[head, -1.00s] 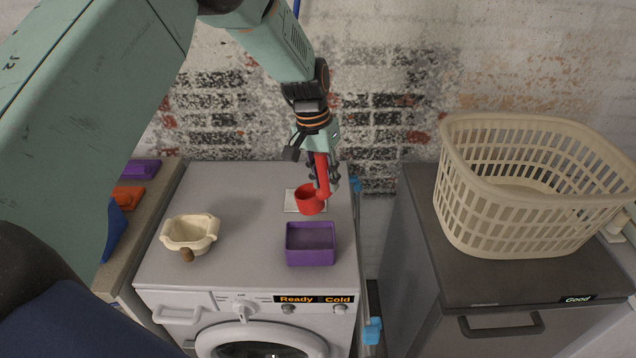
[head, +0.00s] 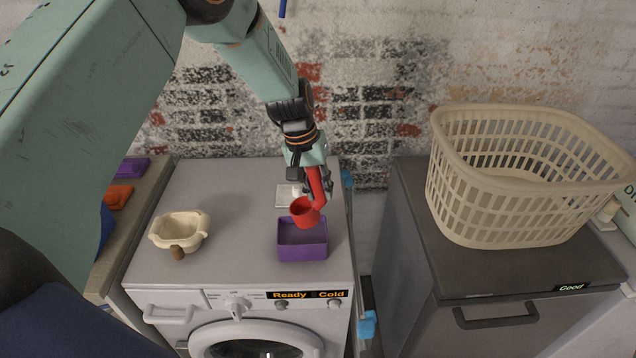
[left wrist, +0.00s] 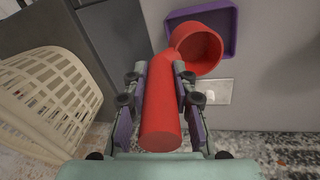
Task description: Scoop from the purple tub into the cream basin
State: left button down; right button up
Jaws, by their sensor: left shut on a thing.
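The red scoop (head: 306,214) is held by its handle in my left gripper (head: 317,186). Its cup hangs over the back part of the purple tub (head: 303,252), on top of the washing machine. In the left wrist view the shut fingers (left wrist: 160,88) grip both sides of the scoop's handle (left wrist: 160,118); its round cup looks empty and overlaps the tub (left wrist: 232,38). No separate contents can be made out in the tub. The cream basin (head: 181,230) stands to the left, with a brown piece at its front. My right gripper is out of view.
A white square pad (head: 285,196) lies behind the tub. The washing machine top (head: 235,195) is clear between basin and tub. A cream laundry basket (head: 520,215) stands on a dark cabinet at the right, across a gap. The brick wall is behind.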

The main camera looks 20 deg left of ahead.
aim_at(319, 214)
pick_arm(q)
jog(key=shift+a+f+b, duration=0.25)
jog(key=shift+f+b, duration=0.3)
jog(key=shift+f, duration=0.4)
jog(key=shift+f+b, duration=0.35)
jog(key=shift+f, duration=0.1)
jog(key=shift+b+x, duration=0.7)
jog(key=shift+x, duration=0.35)
jog(key=shift+s+a+f+b, duration=0.15)
jog(key=shift+f+b, duration=0.7)
jog(key=shift+f, duration=0.8)
jog(key=shift+d, duration=0.2)
jog(key=shift+a+r, duration=0.1)
jog(key=shift+a, duration=0.05)
